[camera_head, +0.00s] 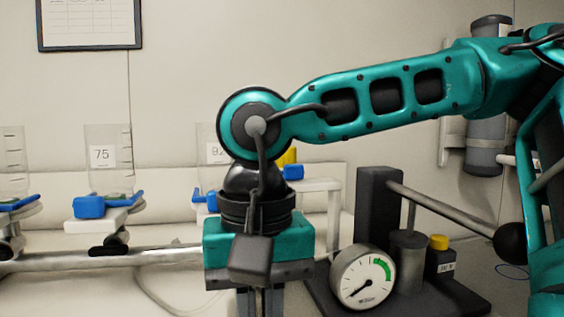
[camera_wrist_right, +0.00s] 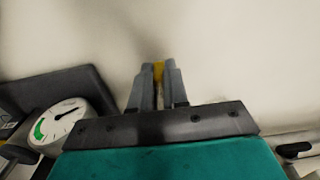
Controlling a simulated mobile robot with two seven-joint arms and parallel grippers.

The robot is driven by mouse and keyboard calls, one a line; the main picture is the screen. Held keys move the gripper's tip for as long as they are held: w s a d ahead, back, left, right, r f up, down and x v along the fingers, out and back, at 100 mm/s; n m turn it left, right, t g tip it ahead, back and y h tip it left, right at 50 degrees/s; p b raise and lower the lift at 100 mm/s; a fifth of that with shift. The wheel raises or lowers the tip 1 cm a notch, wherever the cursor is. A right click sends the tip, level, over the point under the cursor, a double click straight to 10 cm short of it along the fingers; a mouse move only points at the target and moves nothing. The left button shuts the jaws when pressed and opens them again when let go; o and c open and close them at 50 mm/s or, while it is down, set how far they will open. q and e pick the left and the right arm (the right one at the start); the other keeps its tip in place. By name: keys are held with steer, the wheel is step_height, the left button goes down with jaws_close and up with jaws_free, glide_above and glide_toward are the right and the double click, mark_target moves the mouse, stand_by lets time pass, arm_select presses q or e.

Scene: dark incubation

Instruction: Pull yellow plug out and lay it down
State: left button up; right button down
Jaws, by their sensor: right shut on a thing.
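In the wrist view my right gripper (camera_wrist_right: 158,82) is shut on a small yellow piece, the yellow plug (camera_wrist_right: 158,71), which shows between its fingertips. A plain pale surface lies beyond the tips; I cannot tell whether the plug touches it. In the head view the right gripper (camera_head: 260,302) points down at the bottom edge; its fingertips and the held plug are cut off there. Another yellow piece (camera_head: 288,157) shows behind my arm, next to a blue clamp block (camera_head: 292,172), partly hidden. My left gripper is not in view.
A round gauge (camera_head: 363,277), a lever with a black knob (camera_head: 510,243) and a yellow-capped bottle (camera_head: 439,263) stand on a dark base (camera_head: 465,300) to the right. Marked clear vessels (camera_head: 102,150) with blue clamps line a metal rail (camera_head: 150,258) at left.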

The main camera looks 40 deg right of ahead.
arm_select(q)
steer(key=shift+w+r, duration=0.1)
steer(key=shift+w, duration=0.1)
arm_select(e)
steer(key=shift+f, duration=0.2)
steer(key=c, duration=1.1)
jaws_free()
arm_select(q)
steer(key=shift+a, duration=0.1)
arm_select(e)
steer(key=shift+o, duration=0.2)
arm_select(q)
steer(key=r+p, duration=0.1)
steer(key=p, duration=0.1)
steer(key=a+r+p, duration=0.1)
steer(key=p, duration=0.2)
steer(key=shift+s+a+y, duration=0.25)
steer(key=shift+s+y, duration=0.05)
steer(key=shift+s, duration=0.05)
arm_select(e)
step_height(320, 180, up, 13)
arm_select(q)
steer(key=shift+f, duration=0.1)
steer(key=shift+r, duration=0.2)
